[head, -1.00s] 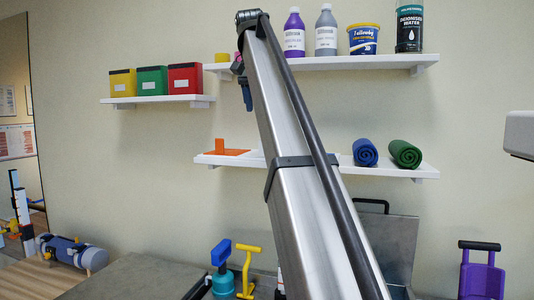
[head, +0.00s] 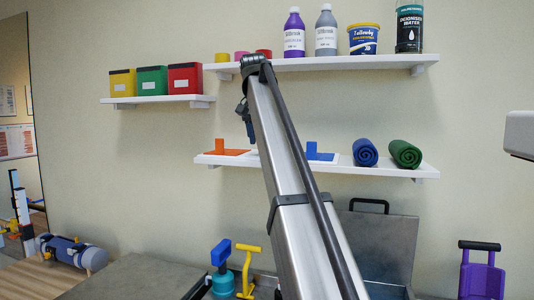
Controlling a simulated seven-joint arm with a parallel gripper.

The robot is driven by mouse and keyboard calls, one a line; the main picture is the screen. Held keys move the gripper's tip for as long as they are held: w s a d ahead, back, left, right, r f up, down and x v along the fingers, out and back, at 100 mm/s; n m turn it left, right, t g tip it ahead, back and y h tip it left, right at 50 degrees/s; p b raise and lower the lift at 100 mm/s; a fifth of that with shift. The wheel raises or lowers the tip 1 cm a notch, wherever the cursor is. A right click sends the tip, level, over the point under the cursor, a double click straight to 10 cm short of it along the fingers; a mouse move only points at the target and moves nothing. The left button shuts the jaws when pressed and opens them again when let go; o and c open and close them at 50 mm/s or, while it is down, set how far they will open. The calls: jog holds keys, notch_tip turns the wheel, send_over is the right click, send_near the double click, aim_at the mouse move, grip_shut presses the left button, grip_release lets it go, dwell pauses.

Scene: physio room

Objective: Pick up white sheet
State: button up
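My gripper (head: 249,132) hangs from the end of my arm, just above the lower white shelf (head: 380,172) in the head view. It looks small and dark, and I cannot tell whether its fingers are open or shut. No white sheet is clearly distinguishable. A thin white edge (head: 338,159) shows beside a blue flat piece with an upright block (head: 318,152) on this shelf. An orange flat piece with an upright block (head: 223,148) lies left of my gripper. My arm hides the shelf between the orange and blue pieces.
Rolled blue (head: 365,152) and green (head: 405,153) mats lie at the shelf's right. The upper shelf (head: 350,63) holds bottles and tubs above. Yellow, green and red boxes (head: 152,81) stand on the left shelf. An open grey case (head: 378,245) stands below.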

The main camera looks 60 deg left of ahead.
jog(key=x, duration=0.3)
jog(key=shift+s+f, duration=0.1)
jog(key=shift+c, duration=0.2)
jog(key=c, duration=1.1)
